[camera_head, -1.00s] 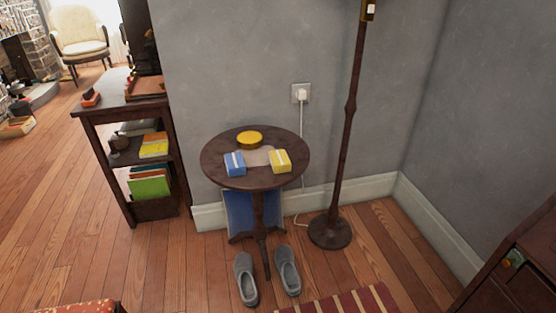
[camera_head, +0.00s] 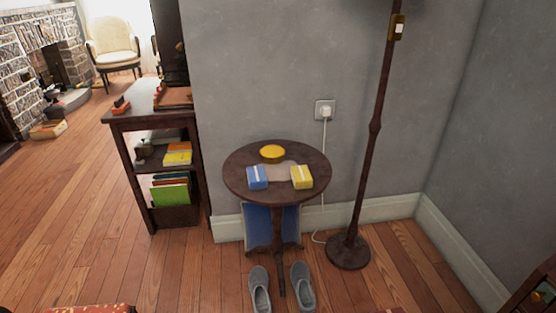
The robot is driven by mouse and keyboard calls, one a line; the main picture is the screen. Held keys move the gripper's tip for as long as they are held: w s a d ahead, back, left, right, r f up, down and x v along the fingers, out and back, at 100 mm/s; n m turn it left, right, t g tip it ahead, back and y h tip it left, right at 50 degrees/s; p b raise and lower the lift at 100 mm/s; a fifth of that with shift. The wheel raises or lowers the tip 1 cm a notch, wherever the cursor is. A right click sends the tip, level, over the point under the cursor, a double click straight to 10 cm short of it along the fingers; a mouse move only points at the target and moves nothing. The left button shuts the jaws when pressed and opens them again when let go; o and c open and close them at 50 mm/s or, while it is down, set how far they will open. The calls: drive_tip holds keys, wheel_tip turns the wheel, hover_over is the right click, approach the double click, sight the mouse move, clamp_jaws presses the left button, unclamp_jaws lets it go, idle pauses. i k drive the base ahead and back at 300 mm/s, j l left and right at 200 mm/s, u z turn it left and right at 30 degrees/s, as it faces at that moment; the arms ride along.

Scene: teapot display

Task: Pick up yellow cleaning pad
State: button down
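A small round dark wooden table (camera_head: 235,178) stands against the grey wall. On it, near the right front, lies a yellow block with a pale band (camera_head: 301,177), which looks like the yellow cleaning pad. A blue block with a pale band (camera_head: 257,178) lies to its left. A round yellow object (camera_head: 272,153) sits behind them, and a flat pale piece (camera_head: 279,173) lies between. The yellow block's top and front show freely. My gripper is not in view.
A floor lamp (camera_head: 348,252) stands right of the table. Grey shoes (camera_head: 303,287) are on the floor in front, and a blue panel (camera_head: 257,222) leans behind the table leg. A dark shelf (camera_head: 124,178) stands left. Wooden floor at left is open.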

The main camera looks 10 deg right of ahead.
sight(301, 176)
drive_tip(key=i+l+u, duration=0.2)
drive_tip(key=i+l, duration=0.2)
drive_tip(key=i+l+u, duration=0.15)
drive_tip(key=i+l, duration=0.2)
drive_tip(key=i+l+u, duration=0.2)
drive_tip(key=i+l, duration=0.15)
drive_tip(key=l, duration=0.25)
